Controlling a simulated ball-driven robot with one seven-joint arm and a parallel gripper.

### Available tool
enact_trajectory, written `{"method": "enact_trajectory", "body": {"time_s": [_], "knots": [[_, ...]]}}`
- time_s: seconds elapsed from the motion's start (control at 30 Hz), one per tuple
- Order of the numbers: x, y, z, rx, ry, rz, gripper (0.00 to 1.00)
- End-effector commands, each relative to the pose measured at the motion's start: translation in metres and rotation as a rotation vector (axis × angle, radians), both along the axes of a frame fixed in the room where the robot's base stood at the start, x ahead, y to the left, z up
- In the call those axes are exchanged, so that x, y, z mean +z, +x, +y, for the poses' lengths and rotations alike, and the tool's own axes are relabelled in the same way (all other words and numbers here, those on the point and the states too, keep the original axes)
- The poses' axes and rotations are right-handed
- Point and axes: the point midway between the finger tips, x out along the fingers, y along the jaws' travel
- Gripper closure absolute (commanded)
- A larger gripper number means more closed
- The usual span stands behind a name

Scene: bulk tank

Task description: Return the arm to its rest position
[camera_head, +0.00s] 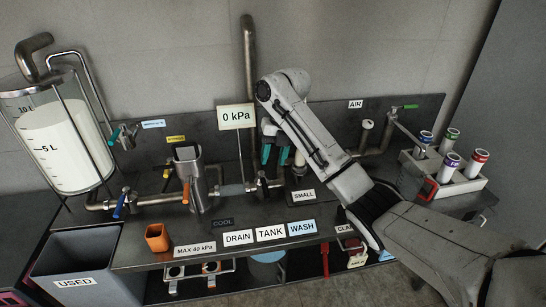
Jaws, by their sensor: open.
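My arm (310,130) reaches in from the lower right, over the right part of the bench, with its elbow high at the centre. My gripper (275,156) hangs below the elbow, pointing down, with two teal fingertips apart. It looks empty. It is near the "0 kPa" sign (236,116) and behind the "SMALL" label (304,195). A pale cylinder beside the right fingertip is partly covered by the arm; I cannot tell whether it touches.
A glass tank (66,150) of white liquid stands at left, with pipes and valves along the bench. A "USED" bin (75,283) is at lower left. An orange cup (157,238) sits at the bench's front. A white rack (455,182) holds several capped tubes at right.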

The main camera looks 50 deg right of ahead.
Motion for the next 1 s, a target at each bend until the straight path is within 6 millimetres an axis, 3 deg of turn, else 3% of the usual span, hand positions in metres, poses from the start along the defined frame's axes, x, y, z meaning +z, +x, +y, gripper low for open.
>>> {"method": "enact_trajectory", "body": {"time_s": [0.33, 0.43, 0.57, 0.67, 0.87, 1.0], "knots": [[0.0, 0.0, 0.0, 0.0, 0.0, 0.0, 0.57], [-0.01, 0.002, 0.015, -0.037, 0.017, 0.0, 0.57], [-0.04, 0.001, 0.059, -0.188, 0.075, 0.01, 0.57], [-0.069, -0.006, 0.103, -0.377, 0.136, 0.032, 0.57], [-0.123, -0.045, 0.177, -0.805, 0.242, 0.114, 0.57], [-0.156, -0.087, 0.214, -1.12, 0.285, 0.187, 0.57]]}}
